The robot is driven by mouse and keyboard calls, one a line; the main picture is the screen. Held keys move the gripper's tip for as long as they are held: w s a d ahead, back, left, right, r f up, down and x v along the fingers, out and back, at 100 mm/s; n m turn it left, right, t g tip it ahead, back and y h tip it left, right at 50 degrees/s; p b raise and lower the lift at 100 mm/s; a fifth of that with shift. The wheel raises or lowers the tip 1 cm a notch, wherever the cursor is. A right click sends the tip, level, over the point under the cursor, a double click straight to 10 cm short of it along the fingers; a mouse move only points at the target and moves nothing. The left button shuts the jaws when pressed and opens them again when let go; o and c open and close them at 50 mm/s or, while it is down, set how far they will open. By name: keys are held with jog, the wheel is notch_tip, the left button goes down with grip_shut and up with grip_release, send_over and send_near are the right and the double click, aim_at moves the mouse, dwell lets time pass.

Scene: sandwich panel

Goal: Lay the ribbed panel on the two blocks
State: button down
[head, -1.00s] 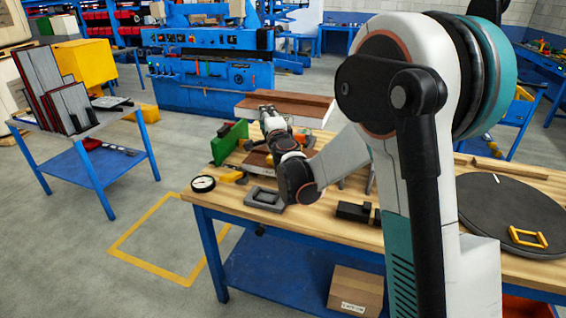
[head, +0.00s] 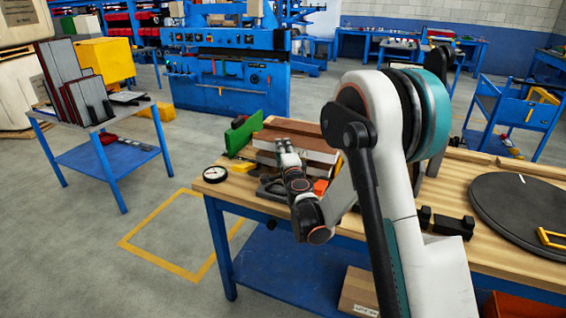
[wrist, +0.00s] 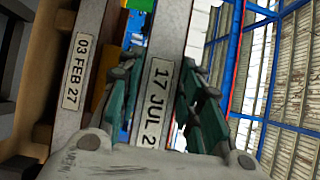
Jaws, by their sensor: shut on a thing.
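My gripper (head: 287,150) is shut on the near edge of a brown-topped panel (head: 285,137) over the wooden workbench. In the wrist view the teal fingers sit on either side of its grey edge (wrist: 172,60), which bears a label starting "17 JUL 2". A second panel edge (wrist: 80,50), labelled "03 FEB 27", runs alongside it, below the held panel, with a gap between them. The view is turned sideways. Ribs on the held panel cannot be made out. The two blocks are not clearly visible; panel and gripper hide much of this area.
A green upright piece (head: 242,135) stands left of the panels. A round gauge (head: 214,173) lies near the bench's left corner. A dark round disc (head: 525,207) with a yellow handle lies at the right. Black blocks (head: 446,222) sit beside my arm.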

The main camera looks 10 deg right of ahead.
jog(key=shift+f+b, duration=0.6)
jog(key=shift+f, duration=1.15)
jog(key=shift+f, duration=0.1)
jog(key=c, duration=1.1)
grip_release()
